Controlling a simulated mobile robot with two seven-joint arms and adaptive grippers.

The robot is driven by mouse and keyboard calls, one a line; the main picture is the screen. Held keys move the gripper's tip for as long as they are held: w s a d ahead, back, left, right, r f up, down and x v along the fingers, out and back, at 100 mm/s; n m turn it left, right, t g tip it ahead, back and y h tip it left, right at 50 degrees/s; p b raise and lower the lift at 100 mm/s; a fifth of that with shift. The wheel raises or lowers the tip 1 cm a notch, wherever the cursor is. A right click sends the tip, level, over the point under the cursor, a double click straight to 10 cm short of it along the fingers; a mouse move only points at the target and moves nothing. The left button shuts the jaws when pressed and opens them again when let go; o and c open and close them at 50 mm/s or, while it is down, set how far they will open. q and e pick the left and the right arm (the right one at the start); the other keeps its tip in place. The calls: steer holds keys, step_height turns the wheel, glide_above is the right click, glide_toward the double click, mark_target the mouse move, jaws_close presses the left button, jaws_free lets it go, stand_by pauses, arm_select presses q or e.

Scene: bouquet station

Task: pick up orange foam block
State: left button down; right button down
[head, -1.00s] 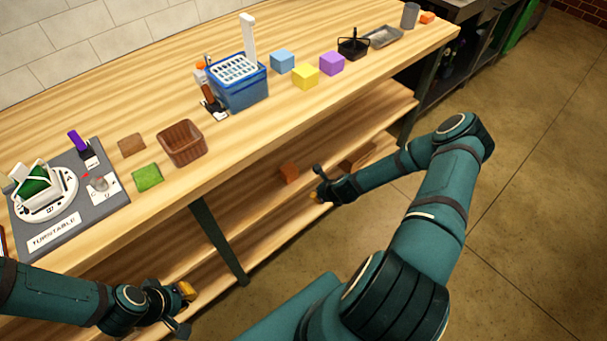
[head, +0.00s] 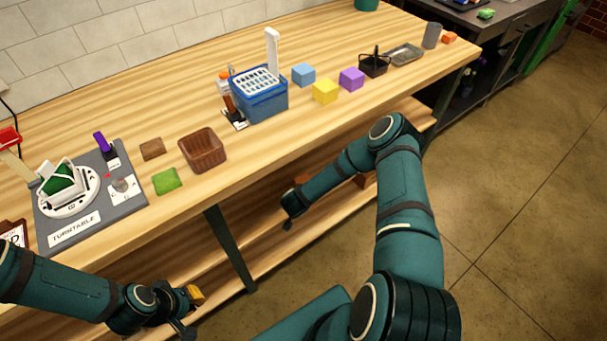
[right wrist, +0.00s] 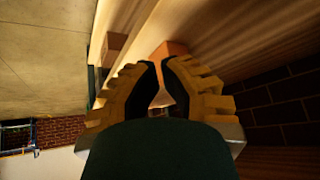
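The orange foam block (right wrist: 172,48) shows in the right wrist view just beyond the fingertips of my right gripper (right wrist: 159,66). The gripper appears open, with a gap between its dark pads and no block clearly held. My left gripper (head: 190,312) is open and empty at the lower left, in front of the bench.
The wooden bench top (head: 330,125) lies above the shelf, and a bench leg (head: 230,250) stands left of the right gripper. Blue (head: 304,74), yellow (head: 325,91) and purple (head: 351,79) blocks, a brown basket (head: 203,150) and a turntable board (head: 125,203) are on top.

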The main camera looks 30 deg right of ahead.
steer(key=n, duration=0.1)
steer(key=b, duration=0.3)
glide_toward(303, 177)
steer(key=x, duration=0.5)
steer(key=d+x, duration=0.1)
steer(key=x, duration=0.1)
steer(key=shift+w+r, duration=0.2)
steer(key=shift+w, duration=0.25)
steer(key=shift+f+n, duration=0.3)
steer(key=shift+f, duration=0.3)
steer(key=shift+s+f, duration=0.15)
steer(key=shift+a, duration=0.15)
